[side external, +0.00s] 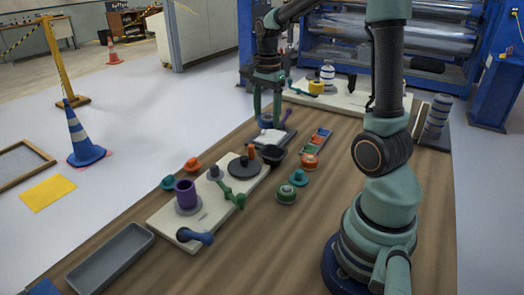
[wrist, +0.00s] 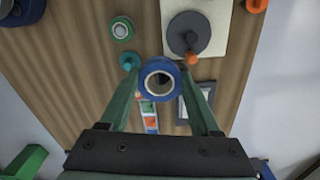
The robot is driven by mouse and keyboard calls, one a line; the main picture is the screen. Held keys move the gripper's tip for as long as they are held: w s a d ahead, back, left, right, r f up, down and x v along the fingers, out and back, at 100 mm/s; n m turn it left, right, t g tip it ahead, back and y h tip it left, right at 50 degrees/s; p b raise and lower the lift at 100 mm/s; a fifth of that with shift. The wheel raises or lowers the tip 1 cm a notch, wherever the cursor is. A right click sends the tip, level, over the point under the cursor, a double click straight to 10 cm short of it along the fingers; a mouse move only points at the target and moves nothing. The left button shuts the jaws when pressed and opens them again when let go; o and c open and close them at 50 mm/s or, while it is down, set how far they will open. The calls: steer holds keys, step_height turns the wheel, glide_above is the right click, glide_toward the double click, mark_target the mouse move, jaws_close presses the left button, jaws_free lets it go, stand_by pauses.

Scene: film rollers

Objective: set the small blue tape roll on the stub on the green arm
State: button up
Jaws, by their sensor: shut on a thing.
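My gripper (side external: 267,116) hangs above the far part of the wooden table. It is shut on the small blue tape roll (wrist: 160,97), which sits between the two green fingers in the wrist view, its round core facing the camera. In the side view the blue roll (side external: 265,123) shows small and dark at the fingertips. The green arm (side external: 228,191) lies on the cream board (side external: 205,213), nearer the side camera than my gripper and apart from it. A grey upright piece (side external: 214,172) stands at its far end. I cannot clearly tell the stub.
A dark disc with an orange peg (side external: 245,165) and a purple roll (side external: 186,193) stand on the board. A grey tray (side external: 110,258) is at the front left.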

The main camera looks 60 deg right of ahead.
mark_target(213, 166)
steer(key=w+a+f+n, duration=0.1)
steer(key=w+a, duration=0.2)
steer(key=w+a+f+n, duration=0.1)
steer(key=w+a+f, duration=0.1)
steer(key=w+a, duration=0.2)
steer(key=w+a+f+n, duration=0.1)
steer(key=w+a+f, duration=0.1)
steer(key=w+a, duration=0.1)
steer(key=shift+w+a+f, duration=0.15)
steer(key=shift+a+f, duration=0.05)
steer(key=shift+a, duration=0.5)
steer(key=shift+f, duration=3.75)
steer(key=o, duration=1.4)
steer(key=shift+n, duration=0.3)
step_height(213, 166, up, 12)
steer(key=shift+r, duration=0.1)
